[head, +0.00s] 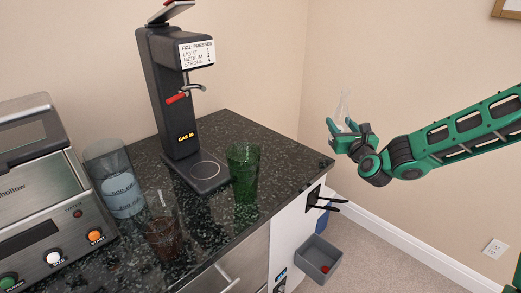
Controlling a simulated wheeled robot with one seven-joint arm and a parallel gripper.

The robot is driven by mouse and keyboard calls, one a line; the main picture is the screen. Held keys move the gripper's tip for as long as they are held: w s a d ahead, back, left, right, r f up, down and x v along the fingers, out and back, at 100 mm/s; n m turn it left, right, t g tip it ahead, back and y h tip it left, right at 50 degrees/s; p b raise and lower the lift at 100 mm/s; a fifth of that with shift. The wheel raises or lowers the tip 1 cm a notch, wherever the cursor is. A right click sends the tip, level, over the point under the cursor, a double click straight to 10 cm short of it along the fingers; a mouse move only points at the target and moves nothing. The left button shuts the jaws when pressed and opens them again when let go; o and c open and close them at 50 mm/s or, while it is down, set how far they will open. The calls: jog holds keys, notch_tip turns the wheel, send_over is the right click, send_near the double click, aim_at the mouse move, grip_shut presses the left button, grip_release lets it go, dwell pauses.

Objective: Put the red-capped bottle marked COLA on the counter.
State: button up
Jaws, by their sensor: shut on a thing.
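My gripper (348,129) is shut on a clear, narrow-topped thing (343,105) that looks like a bottle. It holds this upright in the air, to the right of the counter and apart from it. I see no red cap and no readable COLA mark on it; its lower part is hidden by the fingers. The dark speckled counter (272,144) fills the left and middle of the view. No bottle with a red cap shows on it.
On the counter stand a black fizz machine (166,95), a green tumbler (243,178), a glass with brown contents (163,238), a clear labelled container (121,190) and a steel appliance (40,215). A grey bin (318,256) with something red inside hangs below. The right back counter corner is bare.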

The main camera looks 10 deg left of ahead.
jog(key=s+a+r+n+g+y, duration=0.1)
jog(key=s+a+r+n+y, duration=0.15)
jog(key=a+r, duration=0.45)
jog(key=s+a+r+n+g+y, duration=0.1)
jog(key=s+a+r+y, duration=0.15)
jog(key=a, duration=0.95)
jog(key=shift+s+f, duration=0.2)
jog(key=shift+f, duration=2.3)
jog(key=shift+s+f, duration=0.2)
jog(key=shift+f, duration=2.25)
jog(key=o, duration=1.6)
jog(key=shift+f, duration=0.1)
jog(key=shift+o, duration=0.2)
